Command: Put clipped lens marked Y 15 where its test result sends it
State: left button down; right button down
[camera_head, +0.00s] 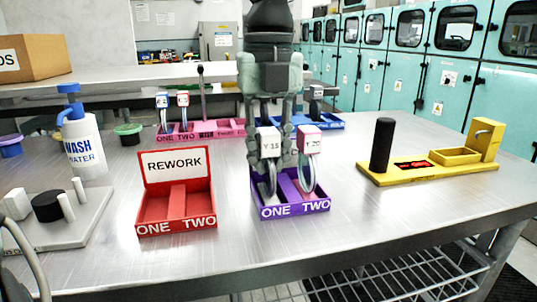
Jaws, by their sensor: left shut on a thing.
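The clipped lens marked Y 15 (269,145) has a white clip on top and a clear round lens below. My left gripper (271,153) comes down from above and is shut on its clip. The lens is upright at the ONE side of the purple tray (295,210); I cannot tell whether it touches the tray floor. A second clipped lens (309,143) with a pinkish clip, its mark hard to read, stands at the TWO side. The yellow tester (385,179) has a black post, a small display with unreadable red marks and a shallow box. My right gripper is not in view.
An empty red tray (176,225) signed REWORK stands left of the purple one. A pink tray (222,133) with clipped lenses and a blue tray (329,124), partly hidden, stand behind. A wash water bottle (84,150) and grey fixture plate (75,226) are at left. The table between purple tray and tester is clear.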

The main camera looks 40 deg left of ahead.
pick_arm(q)
jog(key=shift+f, duration=0.1)
jog(key=c, duration=1.3)
grip_release()
jog(key=shift+r, duration=0.7)
notch_tip(320, 180, up, 10)
jog(key=shift+f+p, duration=0.1)
jog(key=shift+p, duration=0.25)
jog(key=shift+r, duration=0.65)
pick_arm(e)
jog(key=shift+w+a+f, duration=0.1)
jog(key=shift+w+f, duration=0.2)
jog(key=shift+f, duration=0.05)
